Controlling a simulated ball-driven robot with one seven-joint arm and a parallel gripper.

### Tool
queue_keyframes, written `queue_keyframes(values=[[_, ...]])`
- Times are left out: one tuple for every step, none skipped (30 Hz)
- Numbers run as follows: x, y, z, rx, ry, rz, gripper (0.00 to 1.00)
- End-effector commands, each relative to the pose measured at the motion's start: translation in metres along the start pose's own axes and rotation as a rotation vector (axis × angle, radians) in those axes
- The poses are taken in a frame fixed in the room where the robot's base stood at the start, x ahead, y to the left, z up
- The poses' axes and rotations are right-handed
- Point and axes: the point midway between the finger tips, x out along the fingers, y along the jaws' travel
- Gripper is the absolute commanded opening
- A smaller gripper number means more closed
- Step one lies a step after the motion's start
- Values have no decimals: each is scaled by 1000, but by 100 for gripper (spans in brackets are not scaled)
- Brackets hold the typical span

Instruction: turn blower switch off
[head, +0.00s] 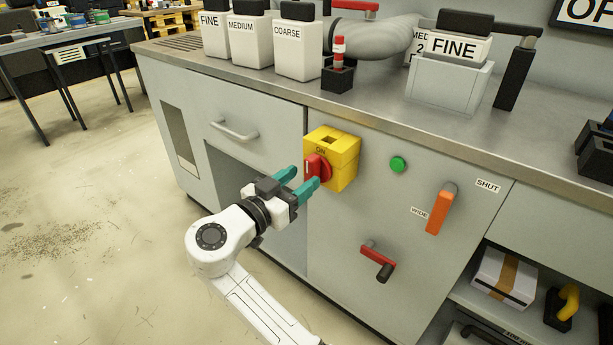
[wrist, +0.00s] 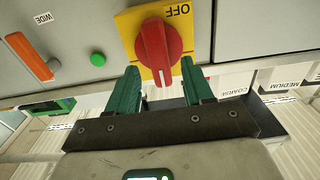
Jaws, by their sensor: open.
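The blower switch is a yellow box (head: 346,160) on the grey cabinet front with a red rotary knob (head: 318,167). The knob also shows in the wrist view (wrist: 158,50). The word ON shows above the knob in the head view; OFF shows upside down at the top of the wrist view. The knob's white mark sits at its end away from OFF. My gripper (head: 299,180) is open, its teal fingers just before the knob. In the wrist view, the fingertips lie left and right of the knob's near end, with gaps visible. I cannot tell whether they touch it.
A green button (head: 398,164), an orange lever (head: 440,210) and a red-handled crank (head: 378,260) sit right of the switch. A drawer handle (head: 234,131) is to its left. White bottles (head: 297,50) stand on the worktop above. The floor at left is clear.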

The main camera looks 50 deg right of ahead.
Motion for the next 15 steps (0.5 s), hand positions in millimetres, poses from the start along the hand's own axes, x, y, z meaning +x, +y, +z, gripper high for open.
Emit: queue_keyframes(values=[[8,0,1,0,0,2,51],[12,0,1,0,0,2,51],[16,0,1,-1,0,2,51],[19,0,1,-1,-1,1,51],[21,0,1,-1,-1,1,51],[24,0,1,-1,-1,0,51],[26,0,0,-1,-1,0,51],[27,0,0,-1,-1,0,51],[28,0,0,-1,-1,0,51],[29,0,0,-1,-1,0,51],[30,0,0,-1,-1,0,51],[30,0,0,-1,-1,0,51],[30,0,0,-1,-1,0,51],[30,0,0,-1,-1,0,51],[30,0,0,-1,-1,0,51]])
